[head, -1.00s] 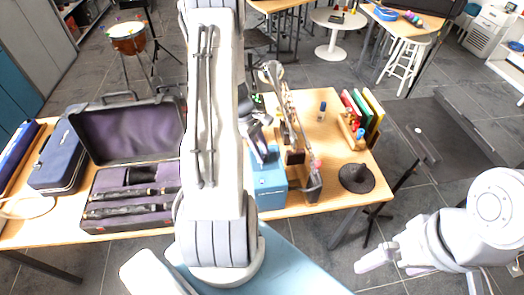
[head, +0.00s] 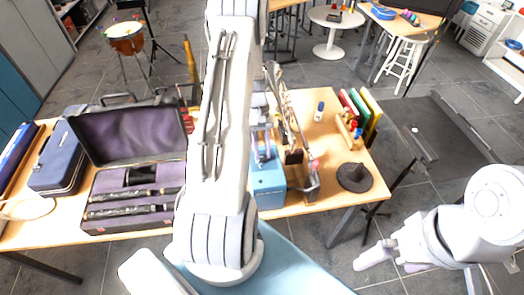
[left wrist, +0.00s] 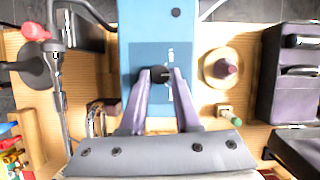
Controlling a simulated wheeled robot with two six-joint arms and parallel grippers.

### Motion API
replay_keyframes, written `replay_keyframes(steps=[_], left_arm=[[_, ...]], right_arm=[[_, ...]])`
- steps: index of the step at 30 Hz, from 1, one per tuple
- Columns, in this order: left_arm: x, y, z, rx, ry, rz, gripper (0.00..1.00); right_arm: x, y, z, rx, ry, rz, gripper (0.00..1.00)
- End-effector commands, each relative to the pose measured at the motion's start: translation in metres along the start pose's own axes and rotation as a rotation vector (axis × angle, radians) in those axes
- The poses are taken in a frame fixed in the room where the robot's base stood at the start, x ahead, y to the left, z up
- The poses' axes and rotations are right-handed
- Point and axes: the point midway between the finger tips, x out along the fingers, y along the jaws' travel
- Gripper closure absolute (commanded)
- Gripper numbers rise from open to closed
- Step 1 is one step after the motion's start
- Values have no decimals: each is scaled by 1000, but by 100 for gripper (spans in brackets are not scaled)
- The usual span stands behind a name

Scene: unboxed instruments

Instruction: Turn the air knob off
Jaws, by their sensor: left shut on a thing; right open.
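The blue box (head: 268,190) stands on the wooden table. In the left wrist view its blue panel (left wrist: 140,55) carries a small dark round knob (left wrist: 160,72), with faint white marks to its right. My left gripper (left wrist: 161,80) is shut on this knob, one fingertip on either side, and the fingers hide part of it. Its pointer cannot be read clearly. In the head view my left arm covers part of the box. My right gripper (head: 387,261) is open and empty, off the table at the lower right.
A saxophone (head: 289,115) stands close behind the box. An open instrument case (head: 130,135) lies left of my left arm. A black cone-shaped item (head: 354,177) and coloured folders (head: 370,103) are on the right. In the left wrist view a round wooden piece (left wrist: 211,80) sits beside the box.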

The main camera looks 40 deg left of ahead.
Motion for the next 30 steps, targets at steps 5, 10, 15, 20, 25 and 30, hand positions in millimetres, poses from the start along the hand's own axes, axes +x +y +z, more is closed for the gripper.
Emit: replay_keyframes(steps=[5,10,15,20,25,30], left_arm=[[-1,1,0,51,3,-20,100],[-2,1,0,70,3,-28,100],[-2,1,0,74,3,-30,100],[-2,1,0,73,3,-29,100],[-1,1,0,72,3,-29,39],[-1,1,0,72,2,-29,39]], right_arm=[[0,0,0,0,0,0,0],[0,0,0,0,0,0,0],[0,0,0,0,0,0,0],[0,0,0,0,0,0,0],[0,0,0,0,0,0,0],[0,0,0,0,0,0,0]])
